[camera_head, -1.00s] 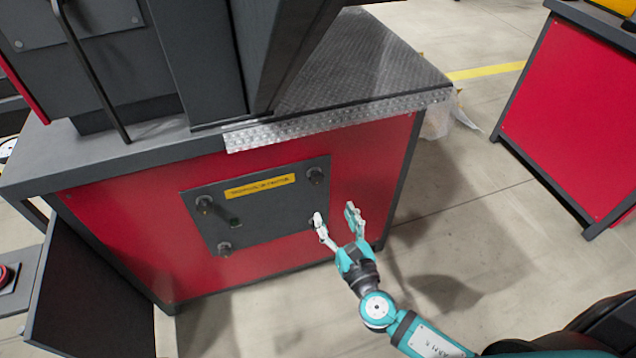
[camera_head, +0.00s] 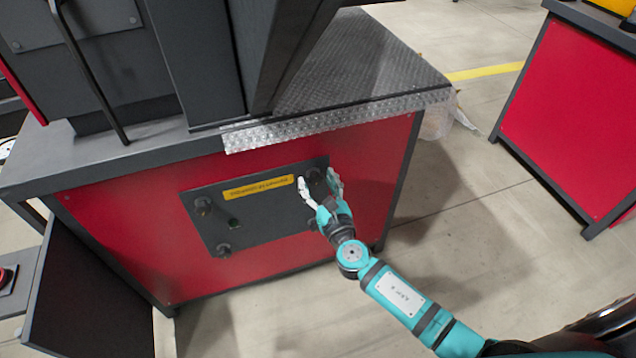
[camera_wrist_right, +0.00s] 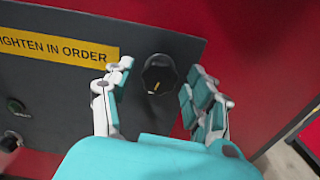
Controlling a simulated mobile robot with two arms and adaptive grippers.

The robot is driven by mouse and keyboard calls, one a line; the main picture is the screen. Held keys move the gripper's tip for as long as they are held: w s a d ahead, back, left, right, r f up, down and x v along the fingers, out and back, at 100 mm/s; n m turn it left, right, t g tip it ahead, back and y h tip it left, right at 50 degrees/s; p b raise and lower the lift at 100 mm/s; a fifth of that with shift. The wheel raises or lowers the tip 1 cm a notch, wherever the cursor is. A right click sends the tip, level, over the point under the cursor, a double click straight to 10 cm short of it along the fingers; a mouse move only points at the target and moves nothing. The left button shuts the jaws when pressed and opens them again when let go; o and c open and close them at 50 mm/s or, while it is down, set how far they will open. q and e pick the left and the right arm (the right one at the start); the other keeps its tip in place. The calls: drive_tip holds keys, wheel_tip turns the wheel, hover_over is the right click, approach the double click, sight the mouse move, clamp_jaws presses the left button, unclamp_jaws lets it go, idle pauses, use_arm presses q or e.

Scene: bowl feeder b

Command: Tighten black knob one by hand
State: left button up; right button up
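A black knob (camera_wrist_right: 159,74) with a yellow pointer line sits at the upper right corner of a dark panel (camera_head: 262,229). My right gripper (camera_wrist_right: 160,80) is open, with one finger on each side of this knob; gaps show between the fingers and the knob. In the head view my right gripper (camera_head: 319,182) reaches to the same corner and partly hides the knob. Other black knobs sit at the panel's upper left (camera_head: 203,205) and lower left (camera_head: 224,250). No number shows on the knobs. My left gripper is in neither view.
A yellow label (camera_wrist_right: 60,48) reading "...IGHTEN IN ORDER" lies left of the knob. The panel is on a red cabinet (camera_head: 130,235) under a grey worktop with a metal tread plate (camera_head: 370,70). Open floor (camera_head: 480,230) lies right of the cabinet.

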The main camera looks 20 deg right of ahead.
drive_tip(key=c, duration=0.9)
drive_tip(key=shift+c, duration=0.7)
